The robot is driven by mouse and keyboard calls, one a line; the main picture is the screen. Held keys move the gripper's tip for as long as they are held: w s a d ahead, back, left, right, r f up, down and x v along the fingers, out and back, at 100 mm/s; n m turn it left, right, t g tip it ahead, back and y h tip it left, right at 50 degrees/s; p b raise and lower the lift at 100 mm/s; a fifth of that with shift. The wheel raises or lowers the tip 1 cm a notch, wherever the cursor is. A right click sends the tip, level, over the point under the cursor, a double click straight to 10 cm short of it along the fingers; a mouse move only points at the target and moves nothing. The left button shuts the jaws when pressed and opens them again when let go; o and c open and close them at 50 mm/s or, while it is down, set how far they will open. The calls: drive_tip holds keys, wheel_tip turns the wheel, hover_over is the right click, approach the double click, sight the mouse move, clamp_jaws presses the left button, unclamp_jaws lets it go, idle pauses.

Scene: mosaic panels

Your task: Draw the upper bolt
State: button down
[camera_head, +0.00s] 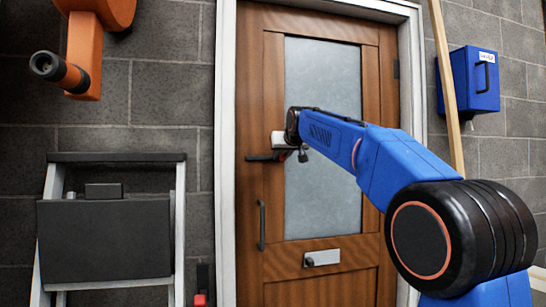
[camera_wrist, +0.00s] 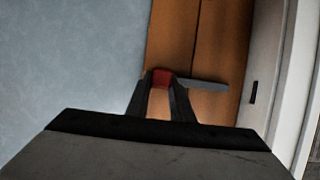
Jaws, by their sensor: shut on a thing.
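The brown wooden door (camera_head: 275,70) with a frosted glass pane stands in front of me and looks shut. My gripper (camera_wrist: 162,82) is shut on a red piece (camera_wrist: 161,77), apparently the bolt's knob, in the wrist view. A grey flat bar (camera_wrist: 207,85), apparently the upper bolt, runs right from it across the wood. Its tip shows short of a dark slot (camera_wrist: 253,92) in the white frame. In the head view my wrist covers most of this spot, and a pale block (camera_head: 282,139) shows beside it.
A dark lever handle (camera_head: 259,158) and a vertical pull handle (camera_head: 262,225) are on the door's left side. A silver plate (camera_head: 322,258) sits low on the door. A blue wall box (camera_head: 469,82) and a leaning wooden pole (camera_head: 447,90) are at right. A stepladder (camera_head: 105,240) stands left.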

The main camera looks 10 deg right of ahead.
drive_tip(key=shift+d, duration=0.15)
drive_tip(key=c, duration=1.6)
unclamp_jaws()
drive_tip(key=shift+d, duration=0.15)
drive_tip(key=shift+o, duration=0.2)
drive_tip(key=shift+s, duration=0.1)
drive_tip(key=v, duration=1.7)
drive_tip(key=shift+r, duration=0.1)
drive_tip(key=s+f+g, duration=0.3)
drive_tip(key=s+f, duration=1)
drive_tip(key=f, duration=0.5)
drive_tip(key=s+f+g, duration=0.3)
drive_tip(key=s+f, duration=1.1)
drive_tip(key=f, duration=0.5)
drive_tip(key=s+f+g, duration=0.2)
drive_tip(key=s+f, duration=1.2)
drive_tip(key=f, duration=0.4)
drive_tip(key=shift+f+g, duration=0.3)
drive_tip(key=shift+g, duration=0.1)
